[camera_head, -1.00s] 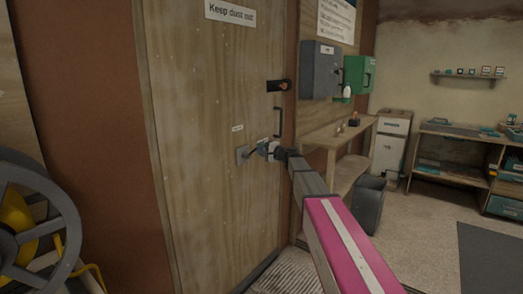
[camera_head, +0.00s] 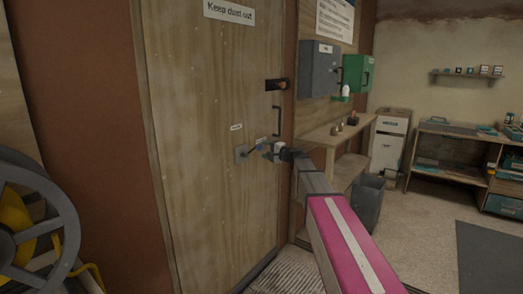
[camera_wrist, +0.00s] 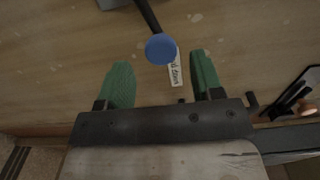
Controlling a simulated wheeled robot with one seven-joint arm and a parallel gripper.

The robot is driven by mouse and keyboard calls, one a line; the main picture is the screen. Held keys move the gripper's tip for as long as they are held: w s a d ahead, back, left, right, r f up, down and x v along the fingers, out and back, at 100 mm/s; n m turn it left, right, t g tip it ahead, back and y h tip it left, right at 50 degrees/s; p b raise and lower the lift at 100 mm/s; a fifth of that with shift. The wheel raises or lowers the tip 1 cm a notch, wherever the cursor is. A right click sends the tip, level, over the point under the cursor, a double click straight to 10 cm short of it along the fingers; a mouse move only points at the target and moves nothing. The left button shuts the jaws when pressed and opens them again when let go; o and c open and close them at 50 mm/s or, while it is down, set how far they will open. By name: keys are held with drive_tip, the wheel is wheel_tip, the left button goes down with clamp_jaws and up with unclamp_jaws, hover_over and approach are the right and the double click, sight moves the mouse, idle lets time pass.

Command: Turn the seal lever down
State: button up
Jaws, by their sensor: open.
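The seal lever (camera_head: 252,150) is a dark arm on a grey plate (camera_head: 240,154) on the plywood door. It points right and slightly upward. Its round blue knob (camera_wrist: 160,48) shows clearly in the wrist view, at the end of the dark arm. My gripper (camera_wrist: 160,62) has green fingers, spread open, with the knob between and slightly beyond the tips. A gap shows on both sides of the knob, and I see no contact. In the head view my gripper (camera_head: 268,151) is at the lever's free end and partly hides it. A small label lies behind the knob.
The door (camera_head: 205,210) also carries a black latch (camera_head: 278,85) and a vertical handle (camera_head: 277,121) just above my gripper. A wooden bench (camera_head: 335,132) and a dark bin (camera_head: 368,202) stand to the right. A large reel (camera_head: 30,225) is at the left.

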drive_tip(key=v, duration=0.7)
drive_tip(key=s+f+n+g+h, duration=0.2)
drive_tip(key=s+f+g+h, duration=0.1)
drive_tip(key=s+f, duration=0.75)
drive_tip(key=s+f+n+g+h, duration=0.35)
drive_tip(key=s+f, duration=0.45)
drive_tip(key=f, duration=0.5)
drive_tip(key=s+d+f+g+h, duration=0.1)
drive_tip(key=s+d+f+h, duration=0.1)
drive_tip(key=s, duration=0.3)
drive_tip(key=s+d+f+n+g+h, duration=0.1)
drive_tip(key=s+d+f+g+h, duration=0.1)
drive_tip(key=s+f, duration=0.3)
drive_tip(key=s+d+f+n+g+h, duration=0.1)
drive_tip(key=s+d+f+h, duration=0.2)
drive_tip(key=s, duration=0.3)
drive_tip(key=shift+s+d+f+h, duration=0.3)
drive_tip(key=shift+s+d+h, duration=0.1)
drive_tip(key=shift+d, duration=0.2)
drive_tip(key=shift+g, duration=0.25)
